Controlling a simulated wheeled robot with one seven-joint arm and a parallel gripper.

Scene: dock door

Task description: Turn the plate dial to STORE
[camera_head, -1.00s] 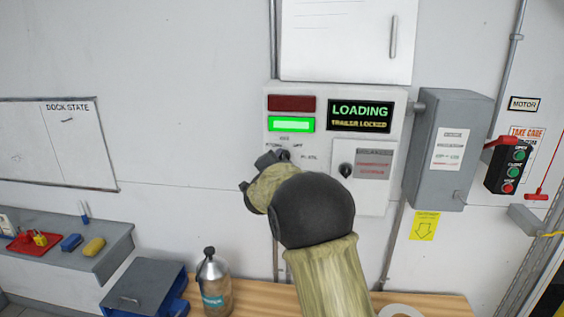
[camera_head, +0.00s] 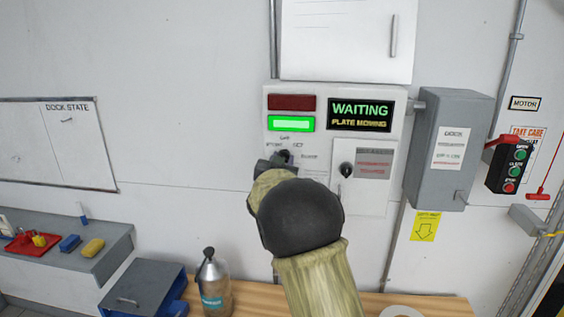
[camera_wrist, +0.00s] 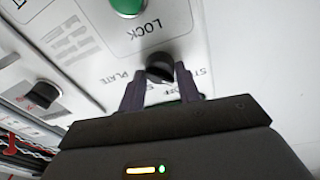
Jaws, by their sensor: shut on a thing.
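The plate dial (camera_wrist: 159,64) is a small black knob on the light control panel in the wrist view. Lettering including PLATE and a partly covered ST… lies around it, upside down in this view. My gripper (camera_wrist: 161,72) has its two dark fingers on either side of the dial and is shut on it. In the head view my gripper (camera_head: 274,162) is at the panel's lower left and mostly hides the dial. I cannot read which mark the dial points to.
A green lamp (camera_head: 291,124) is lit below a dark red one (camera_head: 291,103). A second black knob (camera_head: 346,170) is to the right on the panel. A grey box (camera_head: 447,150) with a red-handled lever stands farther right. A bottle (camera_head: 214,285) stands on the wooden bench below.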

